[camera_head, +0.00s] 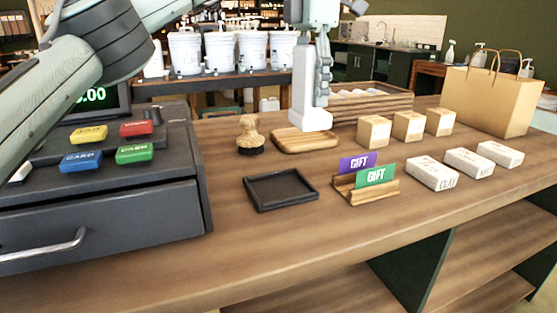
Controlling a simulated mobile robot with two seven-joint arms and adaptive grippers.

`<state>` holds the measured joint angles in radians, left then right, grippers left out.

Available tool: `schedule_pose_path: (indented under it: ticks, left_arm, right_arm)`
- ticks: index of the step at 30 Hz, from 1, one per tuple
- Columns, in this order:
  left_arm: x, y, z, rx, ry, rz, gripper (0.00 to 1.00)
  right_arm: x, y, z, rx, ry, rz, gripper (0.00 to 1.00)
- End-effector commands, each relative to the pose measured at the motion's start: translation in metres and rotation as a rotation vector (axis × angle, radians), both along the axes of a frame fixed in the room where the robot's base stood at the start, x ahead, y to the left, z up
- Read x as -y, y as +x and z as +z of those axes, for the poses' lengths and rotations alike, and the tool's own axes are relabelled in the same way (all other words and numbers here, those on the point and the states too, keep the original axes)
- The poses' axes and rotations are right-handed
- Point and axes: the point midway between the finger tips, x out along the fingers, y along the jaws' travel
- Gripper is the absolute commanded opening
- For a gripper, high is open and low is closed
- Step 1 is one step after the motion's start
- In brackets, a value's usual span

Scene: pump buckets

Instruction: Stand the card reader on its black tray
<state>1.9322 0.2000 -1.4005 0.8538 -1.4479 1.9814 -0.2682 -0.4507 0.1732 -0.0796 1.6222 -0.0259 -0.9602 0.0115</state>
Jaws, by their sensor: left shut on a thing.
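My left gripper (322,84) comes down from the top of the view and is shut on the white card reader (303,92). The reader is upright, with its wider foot at the bottom. The foot overlaps the far right part of a round-cornered wooden board; I cannot tell whether it touches the board or hangs above it. The black tray (280,190) lies flat and empty on the counter, nearer to me and left of the reader. Part of the reader is hidden by the gripper fingers. My right gripper is not in view.
The wooden board (303,141) and a wooden stamp (250,135) stand behind the tray. A gift card holder (368,190) is close on its right. The cash register (95,190) is at left. Small boxes (373,132) and white packs (432,173) are at right. Front counter is clear.

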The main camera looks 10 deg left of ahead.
Motion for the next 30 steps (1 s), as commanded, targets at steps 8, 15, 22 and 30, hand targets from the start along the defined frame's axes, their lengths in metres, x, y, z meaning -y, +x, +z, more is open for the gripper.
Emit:
schedule_pose_path:
  ticks: [8,15,22,30]
  left_arm:
    - [-0.024,-0.046,-0.032,0.002,-0.001,-0.001,0.12]
    - [-0.039,-0.078,-0.051,0.002,-0.001,0.000,0.12]
    - [-0.041,-0.084,-0.063,0.001,-0.001,0.001,0.12]
    - [-0.041,-0.084,-0.094,0.003,-0.002,0.002,0.12]
  right_arm:
    - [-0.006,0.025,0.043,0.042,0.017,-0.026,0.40]
    - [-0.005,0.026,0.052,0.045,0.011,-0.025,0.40]
    - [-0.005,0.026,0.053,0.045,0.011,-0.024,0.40]
    - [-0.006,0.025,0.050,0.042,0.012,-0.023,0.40]
